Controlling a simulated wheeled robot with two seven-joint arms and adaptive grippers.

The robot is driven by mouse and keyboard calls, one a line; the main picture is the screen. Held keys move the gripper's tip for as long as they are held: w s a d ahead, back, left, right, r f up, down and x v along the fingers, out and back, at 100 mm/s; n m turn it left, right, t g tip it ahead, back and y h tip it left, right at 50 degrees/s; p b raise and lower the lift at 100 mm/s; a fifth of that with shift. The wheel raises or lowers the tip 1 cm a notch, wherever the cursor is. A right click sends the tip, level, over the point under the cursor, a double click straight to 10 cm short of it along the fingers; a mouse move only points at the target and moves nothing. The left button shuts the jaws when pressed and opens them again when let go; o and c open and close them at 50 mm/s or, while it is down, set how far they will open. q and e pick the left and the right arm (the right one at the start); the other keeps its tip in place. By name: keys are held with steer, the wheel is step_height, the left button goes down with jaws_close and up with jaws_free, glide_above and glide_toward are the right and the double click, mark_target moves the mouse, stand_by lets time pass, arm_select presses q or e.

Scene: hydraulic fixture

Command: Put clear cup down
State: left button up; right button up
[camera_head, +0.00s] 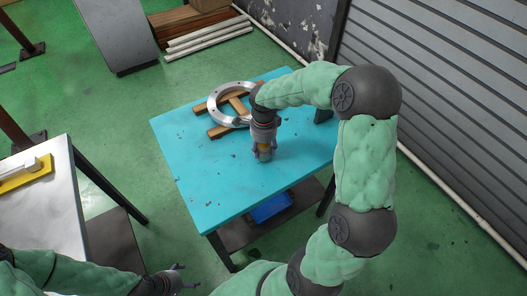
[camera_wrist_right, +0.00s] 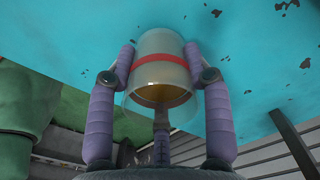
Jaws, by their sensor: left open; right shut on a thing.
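The clear cup (camera_wrist_right: 163,68) has a red band and an amber content or base, and it sits between the fingers of my right gripper (camera_wrist_right: 160,68) in the right wrist view. In the head view my right gripper (camera_head: 264,152) is shut on the cup, low over the blue table (camera_head: 205,180). The cup is mostly hidden there by the gripper. I cannot tell whether the cup touches the tabletop. My left gripper (camera_head: 176,278) is open and empty at the bottom of the head view, away from the blue table.
A metal ring (camera_head: 214,102) lies on wooden blocks (camera_head: 218,131) on the blue table, behind my right gripper. A blue bin (camera_head: 270,208) is on the shelf below. A pale table (camera_head: 50,215) with a yellow item (camera_head: 22,180) stands at left. The table's left front is clear.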

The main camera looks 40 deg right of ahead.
steer(key=shift+f, duration=0.6)
steer(key=shift+f, duration=0.1)
steer(key=o, duration=1.3)
steer(key=shift+c, duration=0.2)
steer(key=shift+r, duration=0.2)
step_height(320, 180, up, 12)
steer(key=p, duration=0.4)
